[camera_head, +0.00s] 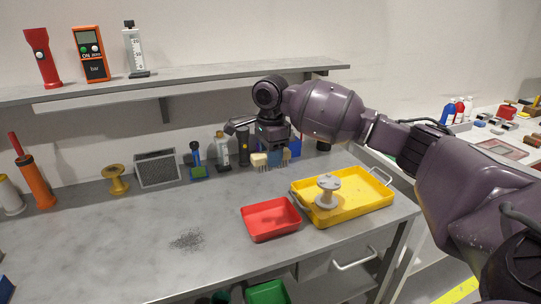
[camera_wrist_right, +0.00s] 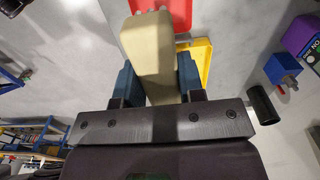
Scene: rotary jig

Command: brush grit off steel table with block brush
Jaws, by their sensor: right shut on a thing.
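My right gripper (camera_head: 273,158) is shut on the block brush (camera_head: 259,160), a cream block with bristles pointing down, near the back of the steel table (camera_head: 110,240). In the right wrist view the brush (camera_wrist_right: 149,52) sits between the two blue fingers (camera_wrist_right: 158,82). A patch of dark grit (camera_head: 187,240) lies on the table toward the front, left of the red tray and well away from the brush. My left gripper is not in view.
A red tray (camera_head: 257,235) and a yellow tray (camera_head: 368,209) with a grey spool-shaped part (camera_head: 327,191) stand at the right. A yellow spool (camera_head: 116,180), a framed mesh box (camera_head: 157,168) and bottles line the back. A shelf (camera_head: 195,78) hangs above. Table around the grit is clear.

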